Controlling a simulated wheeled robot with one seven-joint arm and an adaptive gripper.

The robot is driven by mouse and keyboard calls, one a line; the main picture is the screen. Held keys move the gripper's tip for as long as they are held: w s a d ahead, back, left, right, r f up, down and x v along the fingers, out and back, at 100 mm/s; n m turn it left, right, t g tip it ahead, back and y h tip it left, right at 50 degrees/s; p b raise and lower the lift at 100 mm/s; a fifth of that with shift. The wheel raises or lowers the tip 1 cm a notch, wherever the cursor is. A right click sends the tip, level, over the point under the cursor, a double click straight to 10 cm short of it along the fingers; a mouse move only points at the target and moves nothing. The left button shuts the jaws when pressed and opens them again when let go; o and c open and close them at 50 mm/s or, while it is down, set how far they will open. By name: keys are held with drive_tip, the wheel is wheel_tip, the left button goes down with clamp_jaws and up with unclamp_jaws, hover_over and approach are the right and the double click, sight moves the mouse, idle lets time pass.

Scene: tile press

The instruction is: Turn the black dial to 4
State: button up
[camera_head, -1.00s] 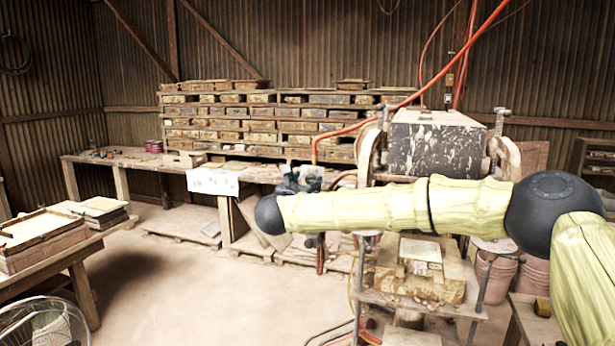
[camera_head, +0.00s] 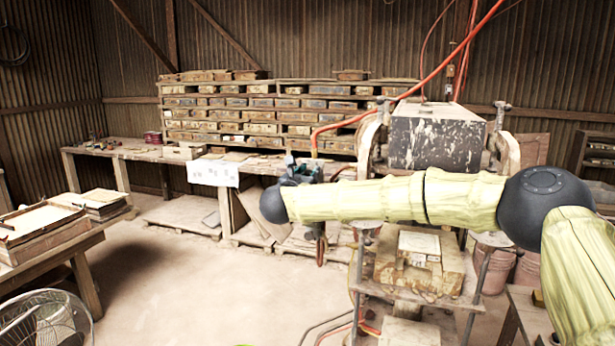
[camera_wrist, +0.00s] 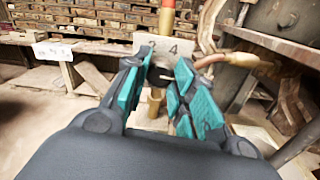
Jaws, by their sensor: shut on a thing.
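The black dial (camera_wrist: 161,75) shows as a dark shape between the fingertips in the wrist view, mostly hidden by them. My gripper (camera_wrist: 163,64) has its teal fingers closed around it, one on each side. A pale plate (camera_wrist: 165,44) stands just behind and above the dial, with a 4 readable at its right and another digit to the left of it. The dial's pointer cannot be made out. In the head view my gripper (camera_head: 304,170) is small, beyond the dark end of my arm, and the dial is hidden there.
A brass-coloured pipe (camera_wrist: 228,60) runs right of the plate, close to the right finger. The large press (camera_head: 436,142) stands to the right. A long workbench (camera_head: 120,149) and shelves of tile moulds (camera_head: 263,115) line the back.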

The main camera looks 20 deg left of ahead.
drive_tip(key=shift+f+b, duration=0.1)
drive_tip(key=shift+b, duration=0.2)
drive_tip(key=n+b, duration=0.6)
drive_tip(key=n, duration=0.2)
drive_tip(key=shift+n+b, duration=0.3)
drive_tip(key=shift+n, duration=0.1)
drive_tip(key=shift+n+b, duration=0.3)
drive_tip(key=shift+n, duration=1)
drive_tip(key=o, duration=1.1)
drive_tip(key=shift+c, duration=0.2)
